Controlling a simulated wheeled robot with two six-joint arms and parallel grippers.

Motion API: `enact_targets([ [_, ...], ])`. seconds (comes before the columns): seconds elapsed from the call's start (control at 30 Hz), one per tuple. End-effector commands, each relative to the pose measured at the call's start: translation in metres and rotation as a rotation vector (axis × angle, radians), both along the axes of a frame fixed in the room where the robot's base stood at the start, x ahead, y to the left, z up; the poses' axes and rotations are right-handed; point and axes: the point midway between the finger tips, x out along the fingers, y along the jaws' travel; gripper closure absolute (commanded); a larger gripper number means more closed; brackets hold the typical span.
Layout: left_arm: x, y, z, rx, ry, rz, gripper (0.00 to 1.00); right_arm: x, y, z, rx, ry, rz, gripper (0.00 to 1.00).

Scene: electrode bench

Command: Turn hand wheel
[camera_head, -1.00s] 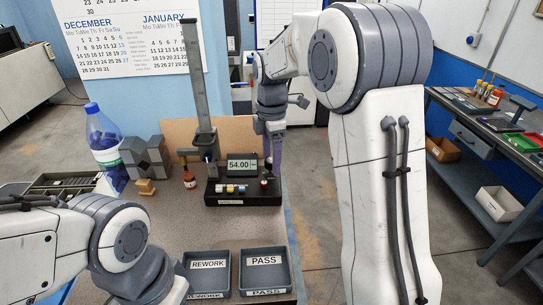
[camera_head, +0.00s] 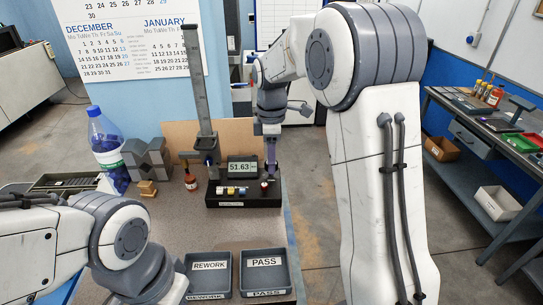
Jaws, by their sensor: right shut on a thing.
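A test stand with a tall grey column (camera_head: 198,90) and a black base (camera_head: 225,201) stands on the bench. Its display (camera_head: 242,168) reads 51.63. My right gripper (camera_head: 271,168) points down at the right side of the stand, beside the display and just above a small red-topped part (camera_head: 264,185). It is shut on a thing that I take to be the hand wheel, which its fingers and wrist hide. My left arm comes in at lower left; its gripper is out of view.
Black REWORK (camera_head: 183,283) and PASS (camera_head: 290,283) trays sit at the bench front. A brown board (camera_head: 230,132) stands behind.

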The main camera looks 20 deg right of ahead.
Motion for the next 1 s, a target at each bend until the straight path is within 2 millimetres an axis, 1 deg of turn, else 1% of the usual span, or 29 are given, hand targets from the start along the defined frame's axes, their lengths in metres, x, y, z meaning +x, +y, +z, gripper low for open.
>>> enact_targets([
  [0.03, 0.0, 0.0, 0.005, 0.0, 0.0, 0.0, 1.0, 0.0, 0.0, 0.002, 0.0, 0.001, -0.042, 1.0],
  [0.3, 0.0, 0.0, 0.015, 0.0, 0.0, 0.001, 1.0, 0.0, 0.0, 0.002, -0.001, -0.001, -0.299, 1.0],
  [1.0, 0.0, 0.0, 0.037, 0.0, 0.0, 0.002, 1.0, 0.001, 0.0, 0.002, -0.002, -0.001, -0.964, 1.0],
])
